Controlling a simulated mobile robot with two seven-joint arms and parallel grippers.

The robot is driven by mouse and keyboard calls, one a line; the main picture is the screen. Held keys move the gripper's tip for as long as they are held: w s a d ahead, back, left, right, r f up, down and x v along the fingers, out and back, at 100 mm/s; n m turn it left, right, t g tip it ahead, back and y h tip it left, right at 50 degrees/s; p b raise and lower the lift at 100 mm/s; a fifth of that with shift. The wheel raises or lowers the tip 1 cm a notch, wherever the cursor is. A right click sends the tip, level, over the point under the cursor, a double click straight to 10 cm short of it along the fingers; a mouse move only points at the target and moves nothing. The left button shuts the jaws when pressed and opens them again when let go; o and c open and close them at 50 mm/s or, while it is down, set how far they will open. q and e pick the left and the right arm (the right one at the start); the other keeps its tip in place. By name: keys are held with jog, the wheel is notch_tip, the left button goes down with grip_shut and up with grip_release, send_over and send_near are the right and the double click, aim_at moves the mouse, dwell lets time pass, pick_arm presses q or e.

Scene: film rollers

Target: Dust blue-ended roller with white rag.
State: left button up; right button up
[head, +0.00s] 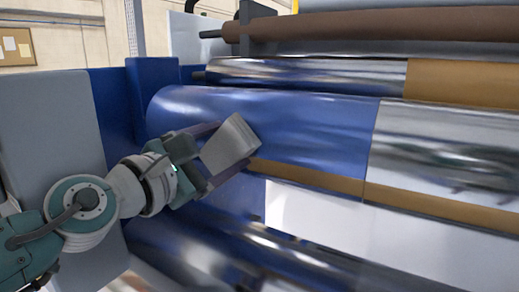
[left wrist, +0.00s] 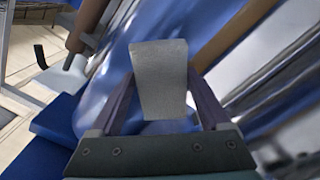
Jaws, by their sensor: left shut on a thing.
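The blue-ended roller (head: 310,125) lies across the middle of the head view, with a glossy blue left part and a shiny silver right part (head: 450,140). Its blue surface also fills much of the left wrist view (left wrist: 215,30). My left gripper (head: 229,148) is shut on the white rag (head: 230,142), which looks like a pale grey, stiff folded pad. The rag overlaps the lower left of the blue part in the head view; I cannot tell if it touches. In the left wrist view the rag (left wrist: 160,80) sits between both fingers. My right gripper is not in view.
A thinner silver roller (head: 310,73) with a tan right part and a brown roller (head: 380,25) lie above. A tan strip (head: 310,178) and more rollers lie below. A grey panel (head: 50,125) and blue frame (head: 152,90) stand close on the left.

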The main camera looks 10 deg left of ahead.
aim_at(242, 154)
pick_arm(q)
jog(key=shift+s+d+r+p, duration=0.1)
jog(key=shift+s+d+p, duration=0.05)
jog(key=shift+d+p, duration=0.4)
jog(key=shift+s+d+p, duration=0.35)
jog(key=shift+d+p, duration=0.2)
jog(key=shift+d, duration=0.25)
jog(key=shift+s+d, duration=0.2)
jog(key=shift+d, duration=0.4)
jog(key=shift+w+a+f, duration=0.15)
jog(key=shift+a+f, duration=0.1)
jog(key=shift+w+a+f+b, duration=0.1)
jog(key=shift+w+a+b, duration=0.15)
jog(key=shift+a+b, duration=0.25)
jog(key=shift+w+a+b, duration=0.25)
jog(key=shift+a+b, duration=0.05)
jog(key=shift+a, duration=0.4)
jog(key=shift+w+a, duration=0.1)
jog(key=shift+a, duration=0.2)
jog(key=shift+w+a+r, duration=0.1)
jog(key=shift+a+r, duration=0.1)
jog(key=shift+a, duration=0.05)
